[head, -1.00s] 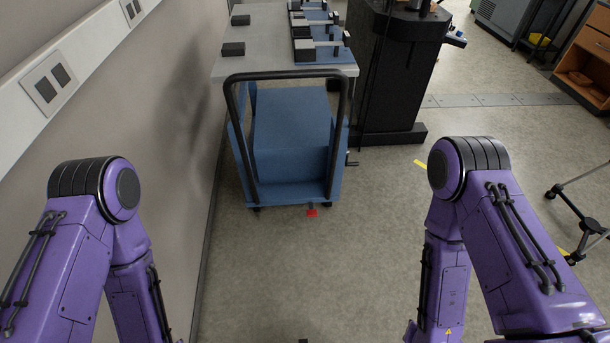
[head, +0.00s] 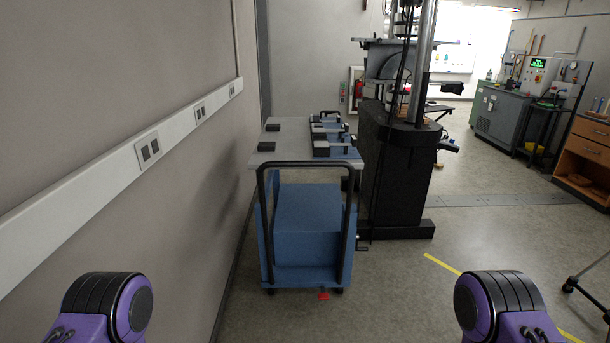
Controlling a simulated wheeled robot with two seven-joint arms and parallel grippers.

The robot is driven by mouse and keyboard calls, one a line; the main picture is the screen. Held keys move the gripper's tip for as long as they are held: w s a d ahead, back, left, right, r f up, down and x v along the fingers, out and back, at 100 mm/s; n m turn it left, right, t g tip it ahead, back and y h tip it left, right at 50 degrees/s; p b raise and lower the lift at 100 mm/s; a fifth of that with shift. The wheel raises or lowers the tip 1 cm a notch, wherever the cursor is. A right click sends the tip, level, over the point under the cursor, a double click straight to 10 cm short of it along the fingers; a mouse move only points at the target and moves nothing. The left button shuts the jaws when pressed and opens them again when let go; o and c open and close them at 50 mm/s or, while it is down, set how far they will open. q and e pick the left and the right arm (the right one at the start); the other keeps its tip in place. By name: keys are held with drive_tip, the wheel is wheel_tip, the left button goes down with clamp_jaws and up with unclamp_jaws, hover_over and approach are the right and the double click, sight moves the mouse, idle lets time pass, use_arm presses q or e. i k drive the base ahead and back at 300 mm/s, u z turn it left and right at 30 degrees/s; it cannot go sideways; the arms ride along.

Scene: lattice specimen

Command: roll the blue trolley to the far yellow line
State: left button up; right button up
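The blue trolley (head: 308,244) stands ahead of me on the floor, close to the left wall, with a blue block-shaped load on its deck. Its black push handle (head: 350,225) faces me. A small red piece (head: 323,296) shows at its near lower edge. A yellow line (head: 442,264) runs on the floor to the right of the trolley, towards my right arm. Only the upper parts of my two purple arms show, low at left and right; both grippers are out of view and the trolley handle is clear of the visible arm parts.
A wooden cabinet (head: 588,155) is at far right, with a tripod-like stand (head: 572,284) nearer. The floor at right centre is clear.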

sight(310, 241)
drive_tip(key=k, duration=0.2)
drive_tip(key=z, duration=1.25)
drive_tip(key=i, duration=2.9)
drive_tip(key=u, duration=3.55)
drive_tip(key=i, duration=0.55)
drive_tip(key=z, duration=0.05)
